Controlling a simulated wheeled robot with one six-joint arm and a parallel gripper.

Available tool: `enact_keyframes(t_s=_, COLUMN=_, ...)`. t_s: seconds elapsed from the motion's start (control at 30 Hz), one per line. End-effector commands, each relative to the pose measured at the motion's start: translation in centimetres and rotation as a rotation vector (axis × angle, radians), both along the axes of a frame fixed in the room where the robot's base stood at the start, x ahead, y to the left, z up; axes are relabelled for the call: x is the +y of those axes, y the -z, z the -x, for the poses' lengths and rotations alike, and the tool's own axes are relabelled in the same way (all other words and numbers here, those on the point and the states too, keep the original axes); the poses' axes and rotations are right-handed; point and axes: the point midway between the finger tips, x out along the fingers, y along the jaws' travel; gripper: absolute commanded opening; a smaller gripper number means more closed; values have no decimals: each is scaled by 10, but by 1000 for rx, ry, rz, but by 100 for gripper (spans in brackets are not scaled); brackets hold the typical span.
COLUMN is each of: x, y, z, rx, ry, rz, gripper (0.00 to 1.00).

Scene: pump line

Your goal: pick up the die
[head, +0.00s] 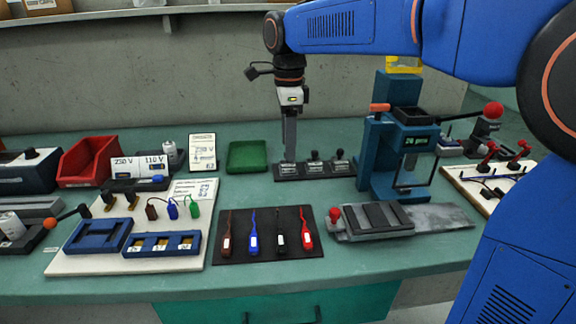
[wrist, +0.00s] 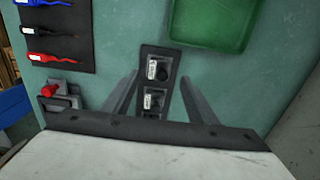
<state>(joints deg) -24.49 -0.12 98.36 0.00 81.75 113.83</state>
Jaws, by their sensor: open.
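A dark rack (head: 318,172) stands on the green bench and holds several small dark pieces with pale labels. Which of them is the die I cannot tell for sure. My gripper (head: 290,157) points straight down over the left end of the rack, at its leftmost piece. In the wrist view the fingers of my gripper (wrist: 160,76) are open, one on each side of the rack. The end piece (wrist: 158,68) sits between the fingertips with nothing gripping it. A second labelled piece (wrist: 153,101) lies just below it in that view.
A green tray (head: 248,156) stands left of the rack. A teal press (head: 405,135) stands close on its right. A black mat (head: 265,255) with several coloured tools lies in front. A concrete wall rises behind the bench.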

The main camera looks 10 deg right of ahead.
Motion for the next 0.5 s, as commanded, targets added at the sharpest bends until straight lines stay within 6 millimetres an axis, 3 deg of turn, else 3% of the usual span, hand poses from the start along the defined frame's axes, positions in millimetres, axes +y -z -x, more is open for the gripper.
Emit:
enact_keyframes(t_s=0.23, x=1, y=34, z=2, rx=2, ry=0, rz=1, gripper=53)
enact_keyframes(t_s=0.5, x=2, y=43, z=2, rx=0, ry=0, rz=0, gripper=53)
